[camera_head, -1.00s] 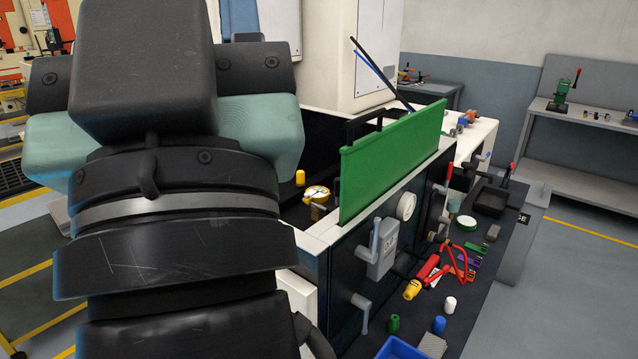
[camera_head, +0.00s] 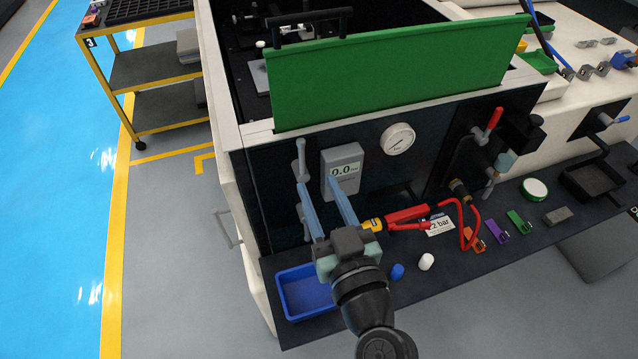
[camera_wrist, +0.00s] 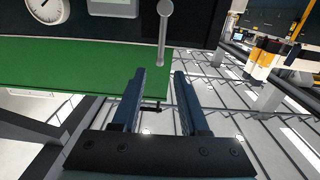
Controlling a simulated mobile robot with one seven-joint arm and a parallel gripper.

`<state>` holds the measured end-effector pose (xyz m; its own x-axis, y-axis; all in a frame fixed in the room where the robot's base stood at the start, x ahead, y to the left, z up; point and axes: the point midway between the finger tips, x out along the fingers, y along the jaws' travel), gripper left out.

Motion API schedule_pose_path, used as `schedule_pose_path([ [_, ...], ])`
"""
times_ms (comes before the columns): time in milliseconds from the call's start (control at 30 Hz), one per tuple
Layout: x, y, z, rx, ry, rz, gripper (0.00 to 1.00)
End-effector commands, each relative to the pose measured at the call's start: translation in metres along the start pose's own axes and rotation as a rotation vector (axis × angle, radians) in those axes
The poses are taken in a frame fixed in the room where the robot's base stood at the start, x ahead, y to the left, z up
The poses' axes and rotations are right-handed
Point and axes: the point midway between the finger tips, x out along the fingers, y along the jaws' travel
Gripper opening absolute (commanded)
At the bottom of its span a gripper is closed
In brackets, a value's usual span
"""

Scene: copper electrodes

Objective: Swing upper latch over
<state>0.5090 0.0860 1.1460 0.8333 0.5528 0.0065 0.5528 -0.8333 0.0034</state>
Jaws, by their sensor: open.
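The upper latch (camera_head: 300,162) is a grey lever at the left of the dark front panel, beside the grey display box (camera_head: 343,168) reading 0.0. It points upward in the head view. A second grey latch (camera_head: 303,214) sits below it, partly hidden by a finger. My gripper (camera_head: 319,186) is open and empty, its two blue fingers pointing at the panel just below and right of the upper latch. In the wrist view, a grey lever (camera_wrist: 164,35) that looks like the upper latch lies ahead of the gap between the fingertips (camera_wrist: 160,76), apparently apart from them.
A green panel (camera_head: 400,70) stands along the top edge. A gauge (camera_head: 397,139), a red-handled tool (camera_head: 408,214) and a blue tray (camera_head: 303,292) are close by. Several small items lie on the dark shelf (camera_head: 510,240).

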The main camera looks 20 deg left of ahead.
Motion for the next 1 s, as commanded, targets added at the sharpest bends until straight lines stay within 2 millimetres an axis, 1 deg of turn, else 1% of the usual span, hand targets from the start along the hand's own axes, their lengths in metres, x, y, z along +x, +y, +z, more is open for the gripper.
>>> schedule_pose_path([
  [33,-0.002,-0.002,0.004,0.006,-0.005,-0.006,0.44],
  [133,0.001,-0.003,0.006,0.009,-0.006,-0.01,0.44],
  [267,0.012,-0.003,0.005,0.01,-0.005,-0.011,0.44],
  [833,0.081,-0.003,0.004,0.009,-0.004,-0.01,0.44],
  [1000,0.08,-0.003,0.008,0.007,-0.004,-0.008,0.44],
])
